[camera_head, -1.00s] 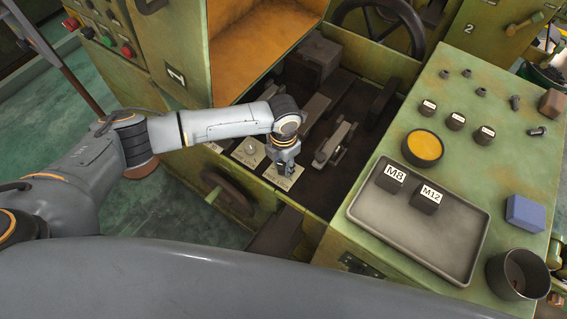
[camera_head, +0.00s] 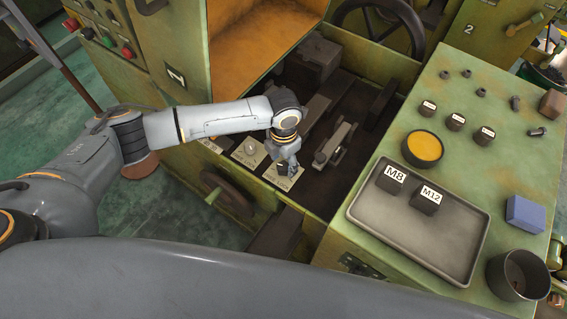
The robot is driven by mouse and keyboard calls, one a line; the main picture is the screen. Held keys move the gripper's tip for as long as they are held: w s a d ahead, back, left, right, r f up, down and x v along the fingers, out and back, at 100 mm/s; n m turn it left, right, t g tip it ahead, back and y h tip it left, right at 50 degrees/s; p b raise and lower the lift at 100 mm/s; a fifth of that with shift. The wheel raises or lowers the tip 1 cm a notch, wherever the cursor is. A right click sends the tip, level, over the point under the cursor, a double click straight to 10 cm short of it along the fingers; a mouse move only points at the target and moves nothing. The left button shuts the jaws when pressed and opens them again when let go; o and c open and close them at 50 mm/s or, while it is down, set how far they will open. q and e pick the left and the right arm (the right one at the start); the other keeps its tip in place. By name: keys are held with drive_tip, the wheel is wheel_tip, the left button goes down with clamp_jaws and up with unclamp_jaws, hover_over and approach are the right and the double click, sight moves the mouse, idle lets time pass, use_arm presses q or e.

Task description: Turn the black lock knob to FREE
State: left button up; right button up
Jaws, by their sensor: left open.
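My left gripper (camera_head: 286,166) is open and points down over a pale label plate (camera_head: 284,183) inside the machine's front opening. A small dark shape, apparently the black lock knob (camera_head: 283,170), shows at its fingertips on that plate. The fingers partly cover it, so I cannot tell whether they touch it or which way it points. The lettering on the plate is too small to read. A second plate with a light knob (camera_head: 249,148) lies to the left of the gripper. My right gripper is not in view.
A green bench (camera_head: 440,118) on the right carries a grey tray (camera_head: 455,265) with blocks marked M8 and M12, a yellow-filled cup (camera_head: 424,147), a blue block (camera_head: 525,213) and a dark cup (camera_head: 517,274). A handwheel (camera_head: 228,190) sits below left.

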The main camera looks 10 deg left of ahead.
sight(283, 166)
use_arm(q)
wheel_tip(283, 166, up, 10)
idle(0.3)
idle(0.5)
